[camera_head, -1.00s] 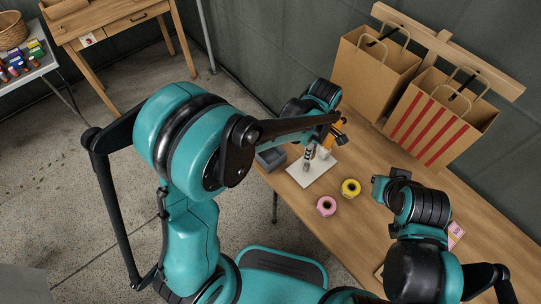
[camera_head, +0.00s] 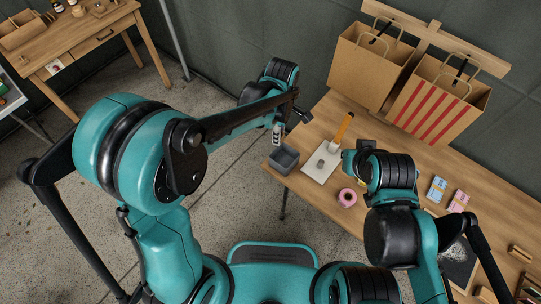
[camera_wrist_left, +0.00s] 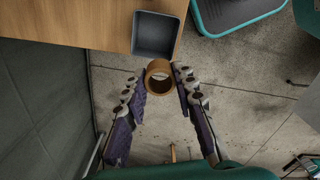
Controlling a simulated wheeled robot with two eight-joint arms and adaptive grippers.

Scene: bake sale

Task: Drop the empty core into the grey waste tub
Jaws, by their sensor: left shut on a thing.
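The empty core (camera_wrist_left: 153,86) is a short brown cardboard ring. In the left wrist view it sits between the fingertips of my left gripper (camera_wrist_left: 159,84), which is shut on it. The grey waste tub (camera_wrist_left: 139,36) is a square open box at the table corner, just beyond the core in that view; its inside looks empty. In the head view the tub (camera_head: 285,170) stands at the table's left end, and my left gripper (camera_head: 278,135) is near its far left side. The core is not clear there. My right gripper's fingers are not clearly visible.
Paper bags (camera_head: 366,68) stand behind. Floor lies beyond the table's left edge.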

